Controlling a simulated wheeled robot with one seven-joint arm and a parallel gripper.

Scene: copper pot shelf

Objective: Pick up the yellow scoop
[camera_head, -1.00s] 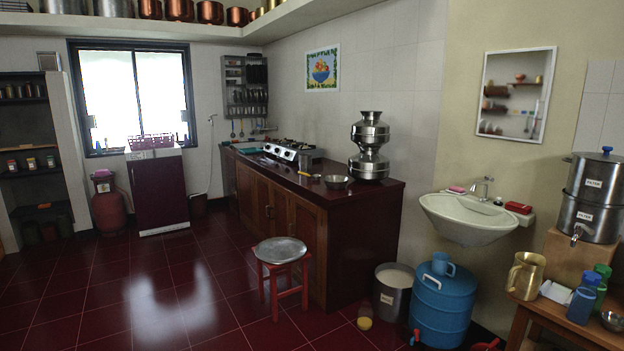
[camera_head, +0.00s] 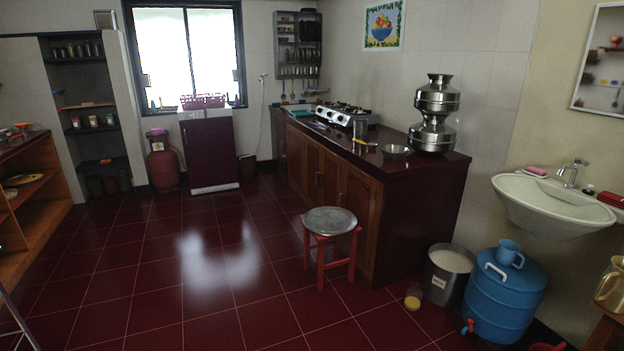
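A small yellow item (camera_head: 413,301) is on the dark red tiled floor, just left of the steel bin (camera_head: 450,277). It looks like a yellow cup or scoop with a paler upper part, too small to tell for sure. A second yellow piece (camera_head: 361,143), thin like a handle, lies on the dark red counter (camera_head: 425,165) near a steel cup (camera_head: 360,129). I cannot tell which of these is the yellow scoop. My gripper is not in this view.
A red stool (camera_head: 330,249) with a round metal top stands before the counter. A blue water drum (camera_head: 505,302) stands right of the bin, below the sink (camera_head: 560,208). An open wooden shelf (camera_head: 38,200) is at left. The floor (camera_head: 215,275) between is clear.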

